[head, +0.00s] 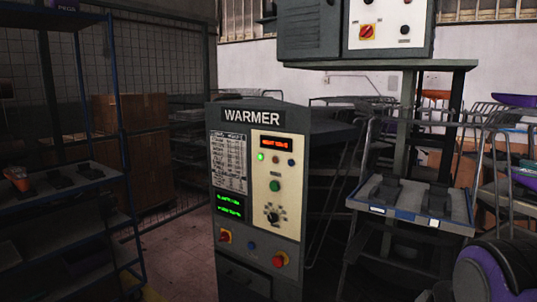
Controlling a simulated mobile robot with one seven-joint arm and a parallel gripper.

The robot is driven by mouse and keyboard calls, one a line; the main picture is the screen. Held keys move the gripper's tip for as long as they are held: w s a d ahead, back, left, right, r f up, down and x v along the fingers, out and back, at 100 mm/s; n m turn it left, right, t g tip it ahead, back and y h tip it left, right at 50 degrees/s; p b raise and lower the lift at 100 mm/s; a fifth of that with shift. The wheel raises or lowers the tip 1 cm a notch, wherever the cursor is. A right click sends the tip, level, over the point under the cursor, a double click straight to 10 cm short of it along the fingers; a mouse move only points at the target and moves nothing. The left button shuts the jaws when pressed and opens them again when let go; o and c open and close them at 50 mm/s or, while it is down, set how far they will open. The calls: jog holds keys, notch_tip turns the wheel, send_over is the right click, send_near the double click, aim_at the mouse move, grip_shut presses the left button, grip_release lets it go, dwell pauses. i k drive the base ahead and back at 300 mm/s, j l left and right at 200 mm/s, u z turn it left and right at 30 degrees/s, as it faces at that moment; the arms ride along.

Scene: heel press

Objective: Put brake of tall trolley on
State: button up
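A tall trolley with blue posts (118,90) and dark shelves stands at the left edge of the head view. Its top and left side run out of the picture. Its lower right corner comes down near the bottom edge, where the floor is dark. I cannot make out a wheel brake or tell whether it is on or off. My gripper is not in view.
A grey WARMER cabinet (258,190) with buttons and a dial stands in the middle. A rack with a pale tray (410,205) stands at the right. A wire mesh fence (165,75) is behind the trolley. A strip of reddish floor (175,250) lies clear between trolley and cabinet.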

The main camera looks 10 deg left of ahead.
aim_at(113, 200)
jog(key=u, duration=1.5)
jog(key=i, duration=2.45)
jog(key=i+j+u, duration=0.1)
jog(key=i, duration=0.5)
